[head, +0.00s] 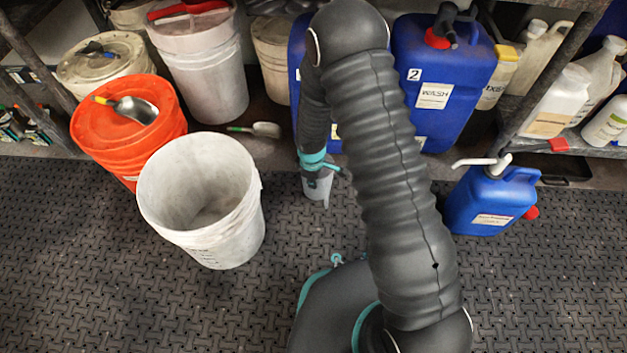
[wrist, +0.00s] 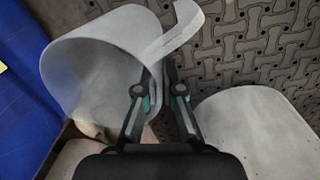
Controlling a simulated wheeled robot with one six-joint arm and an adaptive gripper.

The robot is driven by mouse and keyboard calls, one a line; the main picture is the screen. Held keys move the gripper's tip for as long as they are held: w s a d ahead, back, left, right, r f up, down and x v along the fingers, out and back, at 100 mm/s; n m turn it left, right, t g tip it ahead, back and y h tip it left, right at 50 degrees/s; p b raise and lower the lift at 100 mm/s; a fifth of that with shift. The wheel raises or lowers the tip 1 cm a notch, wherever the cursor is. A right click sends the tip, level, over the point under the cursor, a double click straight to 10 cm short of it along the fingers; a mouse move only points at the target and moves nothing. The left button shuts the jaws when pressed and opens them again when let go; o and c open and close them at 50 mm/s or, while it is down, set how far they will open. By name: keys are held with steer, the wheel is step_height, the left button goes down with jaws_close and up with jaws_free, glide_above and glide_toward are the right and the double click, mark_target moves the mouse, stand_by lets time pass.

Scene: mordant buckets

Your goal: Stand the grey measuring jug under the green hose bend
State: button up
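The grey measuring jug (head: 316,191) is a pale, translucent vessel in front of the shelf, left of my arm's big bend. In the wrist view the jug (wrist: 95,65) shows its wide round mouth, with a curved strip at its right that looks like a handle or lip. My gripper (wrist: 163,72) has its two fingers close together on either side of a thin part of the jug, so it is shut on it. In the head view my gripper (head: 322,172) partly covers the jug. I cannot tell whether the jug touches the floor. I cannot make out the green hose bend.
An open white bucket (head: 248,205) stands left of the jug. An orange lidded bucket (head: 105,140) is beyond it. The patterned mat (head: 90,290) is clear at the front left.

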steer(key=o, duration=0.3)
steer(key=s+d+r+m+t+p, duration=0.1)
steer(key=s+d+r+m, duration=0.15)
steer(key=r, duration=0.95)
steer(key=s+d+r+m+p, duration=0.15)
steer(key=d+r, duration=0.25)
steer(key=r, duration=0.7)
steer(key=s+d+r+m+t, duration=0.1)
steer(key=d+r+m, duration=0.2)
steer(key=r, duration=0.9)
steer(key=s+d+r+m+t, duration=0.1)
steer(key=s+d+r+m, duration=0.3)
steer(key=s, duration=0.5)
steer(key=s+d+r+m+t, duration=0.1)
steer(key=s+d+r+m, duration=0.3)
steer(key=s+r, duration=0.4)
steer(key=shift+s+d+r+t, duration=0.15)
steer(key=shift+s+d+t, duration=0.05)
steer(key=shift+s+t, duration=0.25)
